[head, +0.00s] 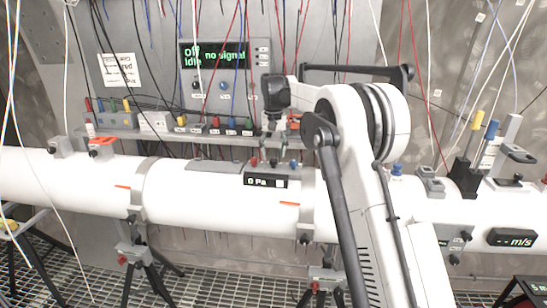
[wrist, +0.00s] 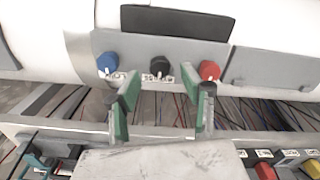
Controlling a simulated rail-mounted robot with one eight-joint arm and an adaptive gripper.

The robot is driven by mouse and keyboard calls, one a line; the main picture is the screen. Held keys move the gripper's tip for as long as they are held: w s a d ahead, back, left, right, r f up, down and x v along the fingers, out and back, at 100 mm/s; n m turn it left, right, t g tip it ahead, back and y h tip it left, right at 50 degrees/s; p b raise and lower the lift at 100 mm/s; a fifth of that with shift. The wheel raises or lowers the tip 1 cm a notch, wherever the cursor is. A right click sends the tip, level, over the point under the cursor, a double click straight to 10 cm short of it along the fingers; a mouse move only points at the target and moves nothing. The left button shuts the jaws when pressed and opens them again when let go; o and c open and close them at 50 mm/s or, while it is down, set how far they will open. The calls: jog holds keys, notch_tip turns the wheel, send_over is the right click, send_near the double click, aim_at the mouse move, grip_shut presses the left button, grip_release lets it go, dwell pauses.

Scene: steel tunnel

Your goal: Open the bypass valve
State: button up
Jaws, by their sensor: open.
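Three small knobs sit in a row on the grey panel of the white pipe in the wrist view: a blue knob (wrist: 108,63), a black knob (wrist: 160,66) and a red knob (wrist: 209,70). Small labels by them are too small to read, so I cannot tell which is the bypass valve. The red knob (head: 254,162) and blue knob (head: 293,163) also show in the head view, behind the 0 Pa display. My gripper (wrist: 168,90) is open and empty, its green fingers pointing toward the row, roughly astride the black knob. In the head view my gripper (head: 272,143) is just above the knobs.
The white pipe (head: 220,196) runs across the tunnel, with a 0 Pa display (head: 266,181). A shelf behind it bears several coloured plugs or knobs (wrist: 265,170). A screen (head: 222,55) reads "Off Idle no signal". Loose wires hang around. Black-and-yellow fittings (head: 472,150) stand at right.

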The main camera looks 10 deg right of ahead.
aim_at(274, 162)
jog(key=shift+f, duration=1.35)
grip_shut()
